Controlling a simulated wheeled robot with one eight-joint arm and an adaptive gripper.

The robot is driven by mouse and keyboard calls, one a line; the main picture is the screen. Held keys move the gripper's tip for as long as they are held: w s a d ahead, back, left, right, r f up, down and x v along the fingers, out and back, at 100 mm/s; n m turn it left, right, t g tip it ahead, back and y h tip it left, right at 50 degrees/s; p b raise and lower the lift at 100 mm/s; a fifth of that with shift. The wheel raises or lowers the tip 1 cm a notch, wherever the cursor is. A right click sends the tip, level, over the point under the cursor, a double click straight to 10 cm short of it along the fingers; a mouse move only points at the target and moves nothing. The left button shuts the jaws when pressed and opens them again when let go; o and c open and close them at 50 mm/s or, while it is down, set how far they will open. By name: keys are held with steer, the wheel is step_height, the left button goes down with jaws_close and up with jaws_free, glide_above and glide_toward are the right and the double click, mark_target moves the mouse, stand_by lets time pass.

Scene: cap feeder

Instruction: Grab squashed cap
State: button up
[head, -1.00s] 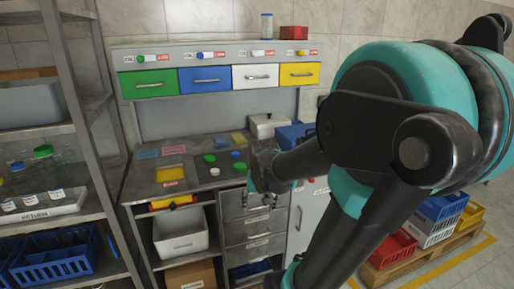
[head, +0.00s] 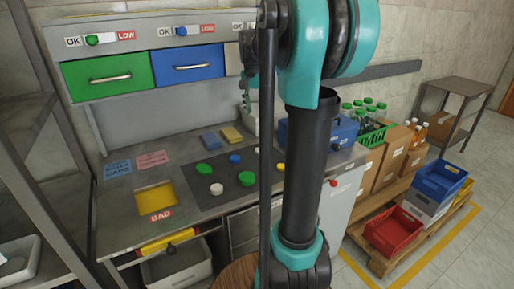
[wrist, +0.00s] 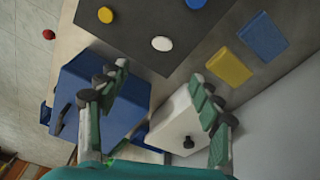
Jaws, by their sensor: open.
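Several caps lie on the dark mat (head: 228,205): two green caps (head: 204,170), a white cap (head: 216,189), a blue cap (head: 235,158) and a yellow cap (head: 281,168). In the wrist view, an oval-looking white cap (wrist: 162,43) lies near the mat's corner, with a yellow cap (wrist: 105,15) and part of a blue cap (wrist: 195,3). My gripper (wrist: 160,75) is open and empty, above the blue bin and white box at the table's back. My arm hides part of the mat in the head view.
A blue bin (wrist: 85,95) and a white box with a black knob (wrist: 180,118) stand below my fingers. Yellow (wrist: 229,68) and blue (wrist: 263,38) pads lie beside the mat. A yellow BAD opening (head: 156,198) is at the table's front left. Drawers (head: 108,75) hang above.

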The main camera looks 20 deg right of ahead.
glide_above(260, 150)
steer(key=s, duration=0.1)
steer(key=f, duration=1.1)
steer(key=shift+a+f, duration=0.35)
steer(key=shift+w+d+f, duration=0.1)
steer(key=shift+w+f, duration=0.1)
steer(key=shift+f, duration=1.15)
steer(key=shift+w+d+f, duration=0.1)
steer(key=shift+w+f, duration=0.05)
steer(key=shift+f, duration=1.2)
steer(key=c, duration=0.8)
